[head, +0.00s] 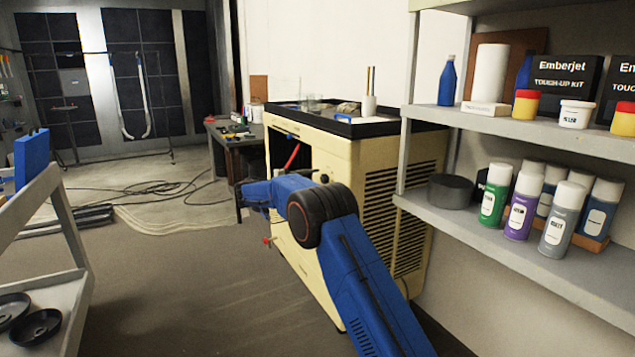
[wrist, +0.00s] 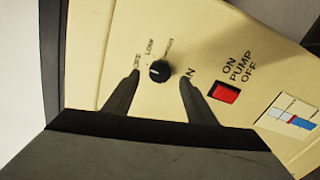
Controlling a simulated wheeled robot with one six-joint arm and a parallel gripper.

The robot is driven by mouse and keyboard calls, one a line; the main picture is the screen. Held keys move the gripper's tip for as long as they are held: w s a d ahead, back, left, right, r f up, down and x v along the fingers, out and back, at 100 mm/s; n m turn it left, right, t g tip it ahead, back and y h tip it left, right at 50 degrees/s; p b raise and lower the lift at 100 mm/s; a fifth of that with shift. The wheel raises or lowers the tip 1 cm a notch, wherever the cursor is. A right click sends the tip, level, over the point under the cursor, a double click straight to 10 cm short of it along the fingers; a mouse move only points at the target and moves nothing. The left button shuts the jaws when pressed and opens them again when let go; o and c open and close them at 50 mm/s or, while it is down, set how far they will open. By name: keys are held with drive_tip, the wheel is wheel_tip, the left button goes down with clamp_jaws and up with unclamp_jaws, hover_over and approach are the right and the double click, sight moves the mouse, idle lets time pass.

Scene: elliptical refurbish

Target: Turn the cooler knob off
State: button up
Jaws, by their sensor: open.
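The cooler is a cream cabinet (head: 325,165) with side vents and a black top, in the middle of the head view. In the wrist view its panel carries a small round black knob (wrist: 160,71) with a light mark on its left part. Printed labels around the knob include OFF and LOW; another is too small to read surely. My gripper (wrist: 160,80) is open, with one dark finger on each side of the knob and gaps visible between. In the head view my gripper (head: 241,200) is at the cooler's left side; the knob is hidden there.
A red pump switch (wrist: 226,92) sits right of the knob, with a gauge-like label (wrist: 288,115) beyond. A shelf (head: 520,125) with cans and boxes stands at the right. A grey rack (head: 60,220) is at the left. The floor between is mostly clear; cables (head: 150,190) lie behind.

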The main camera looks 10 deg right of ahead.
drive_tip(key=v, duration=1.4)
drive_tip(key=shift+a, duration=0.25)
drive_tip(key=shift+s, duration=0.1)
drive_tip(key=s+d+r+g+y, duration=0.1)
drive_tip(key=s+d+r+y, duration=0.25)
drive_tip(key=s+d, duration=0.7)
drive_tip(key=s+d+r+g+y, duration=0.25)
drive_tip(key=s+d+r, duration=0.25)
drive_tip(key=s+d, duration=0.55)
drive_tip(key=s+d+f+m+y, duration=0.2)
drive_tip(key=s+d+y, duration=0.15)
drive_tip(key=s, duration=1.05)
drive_tip(key=s+d+f+m+y, duration=0.1)
drive_tip(key=s+d+f+y, duration=0.2)
drive_tip(key=s, duration=1.1)
drive_tip(key=s+a+f+m+t+y, duration=0.1)
drive_tip(key=s+f, duration=0.3)
drive_tip(key=s, duration=0.5)
drive_tip(key=s+a+f+m+t+y, duration=0.1)
drive_tip(key=s+f, duration=0.4)
drive_tip(key=s, duration=0.5)
drive_tip(key=a+m+y, duration=0.1)
drive_tip(key=y, duration=0.1)
drive_tip(key=shift+a+f+t+y, duration=0.35)
